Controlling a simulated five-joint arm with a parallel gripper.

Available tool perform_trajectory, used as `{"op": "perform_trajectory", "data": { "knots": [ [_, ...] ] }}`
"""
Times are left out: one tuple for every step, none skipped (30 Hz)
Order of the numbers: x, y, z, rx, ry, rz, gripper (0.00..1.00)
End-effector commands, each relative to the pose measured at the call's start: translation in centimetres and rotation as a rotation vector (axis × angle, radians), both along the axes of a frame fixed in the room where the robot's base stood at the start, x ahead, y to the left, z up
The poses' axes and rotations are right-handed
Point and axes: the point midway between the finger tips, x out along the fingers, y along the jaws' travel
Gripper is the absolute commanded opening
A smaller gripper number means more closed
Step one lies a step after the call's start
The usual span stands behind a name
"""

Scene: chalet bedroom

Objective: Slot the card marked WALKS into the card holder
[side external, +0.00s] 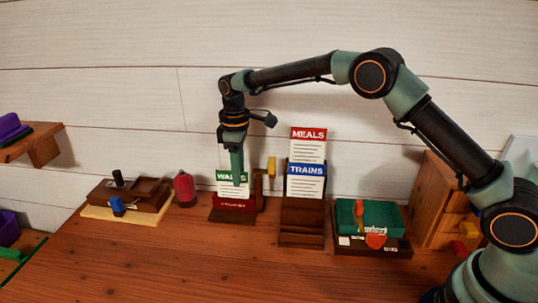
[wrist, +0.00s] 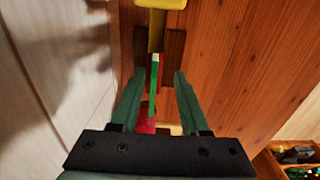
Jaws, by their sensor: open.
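The WALKS card (side external: 228,177), white with a green header, stands upright in a small dark wooden stand (side external: 222,216) with a red front. In the wrist view the card (wrist: 154,85) shows as a thin, green-topped edge. My gripper (side external: 237,182) points down over the card and hides part of its header. In the wrist view my gripper (wrist: 159,74) is open, with one finger on each side of the card and gaps showing. A tiered wooden card holder (side external: 302,226) stands to the right, with a red-topped MEALS card (side external: 308,140) behind a blue-topped TRAINS card (side external: 305,169). Its front tier looks empty.
A red cylinder (side external: 184,189) and wooden box (side external: 140,194) are to the left. A green tray (side external: 392,214) and wooden cabinet (side external: 433,206) are to the right. The front tabletop is clear.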

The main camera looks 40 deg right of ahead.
Motion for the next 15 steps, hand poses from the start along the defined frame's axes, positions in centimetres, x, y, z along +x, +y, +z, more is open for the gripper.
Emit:
{"op": "perform_trajectory", "data": {
  "knots": [
    [0.0,-0.1,-0.3,0.000,0.001,-0.001,0.45],
    [0.0,-0.2,-0.6,0.000,0.001,-0.001,0.45],
    [0.1,-0.3,-1.1,0.000,0.001,-0.001,0.45],
    [0.1,-0.4,-1.5,0.000,0.003,-0.001,0.45],
    [0.1,-0.5,-2.0,-0.001,0.004,-0.001,0.45],
    [0.2,-0.6,-2.6,0.000,0.003,-0.001,0.45],
    [0.3,-0.7,-3.0,0.000,0.003,-0.001,0.45],
    [0.3,-0.8,-3.4,-0.001,0.004,-0.001,0.45],
    [0.3,-0.7,-3.9,-0.001,0.002,0.000,0.45],
    [0.3,-0.7,-4.3,0.000,0.001,0.000,0.45],
    [0.3,-0.7,-4.5,0.000,0.001,0.000,0.45],
    [0.3,-0.7,-4.9,0.000,0.001,0.000,0.45],
    [0.3,-0.7,-5.0,-0.001,0.001,0.000,0.45],
    [0.3,-0.7,-5.1,0.000,0.000,0.000,0.45],
    [0.3,-0.7,-5.2,0.001,-0.001,0.000,0.45]
  ]
}}
